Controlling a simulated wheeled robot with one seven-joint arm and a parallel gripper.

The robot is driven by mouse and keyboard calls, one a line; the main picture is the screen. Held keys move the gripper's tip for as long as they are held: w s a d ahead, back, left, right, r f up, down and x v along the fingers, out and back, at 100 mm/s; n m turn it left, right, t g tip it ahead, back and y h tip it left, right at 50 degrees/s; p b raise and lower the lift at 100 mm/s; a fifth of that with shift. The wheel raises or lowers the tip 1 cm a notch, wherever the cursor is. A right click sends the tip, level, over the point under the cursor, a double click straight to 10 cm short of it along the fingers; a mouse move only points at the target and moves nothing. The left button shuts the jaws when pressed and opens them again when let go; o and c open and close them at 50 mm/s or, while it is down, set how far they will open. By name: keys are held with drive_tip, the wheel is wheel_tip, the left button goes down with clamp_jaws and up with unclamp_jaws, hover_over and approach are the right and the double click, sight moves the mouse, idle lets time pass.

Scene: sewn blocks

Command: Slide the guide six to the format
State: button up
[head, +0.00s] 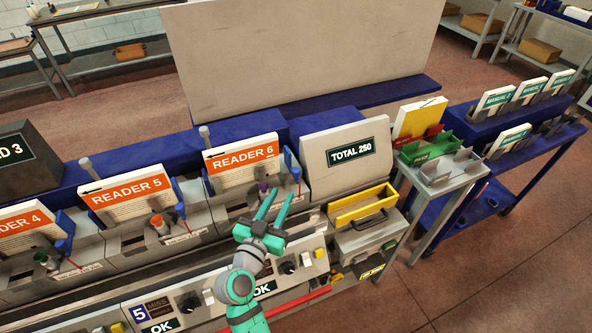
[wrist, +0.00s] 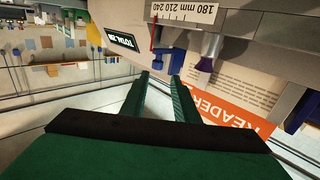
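The station six pocket holds a stack labelled READER 6 (head: 241,158); it also shows in the wrist view (wrist: 238,100). A blue side plate (head: 292,164) stands at the stack's right. A purple knob (head: 263,187) sits in front of the stack; in the wrist view the purple knob (wrist: 205,64) hangs near a white millimetre scale (wrist: 187,11) reading 180, 210, 240. A red pointer (wrist: 153,32) lies at the scale's end. My gripper (head: 281,194) is open and empty, its fingers apart, close to the knob but not around it.
READER 5 (head: 128,190) and READER 4 stand in pockets to the left. A TOTAL 250 box (head: 346,155) is close on the right, with a yellow tray (head: 362,205) in front. A control panel (head: 235,290) runs below my arm.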

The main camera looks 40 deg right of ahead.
sight(295, 172)
drive_tip(key=shift+m, duration=0.3)
drive_tip(key=x, duration=0.7)
drive_tip(key=r+x, duration=0.1)
drive_tip(key=x, duration=0.3)
drive_tip(key=shift+s+d, duration=0.1)
drive_tip(key=shift+d, duration=0.2)
drive_tip(key=shift+c, duration=0.7)
clamp_jaws()
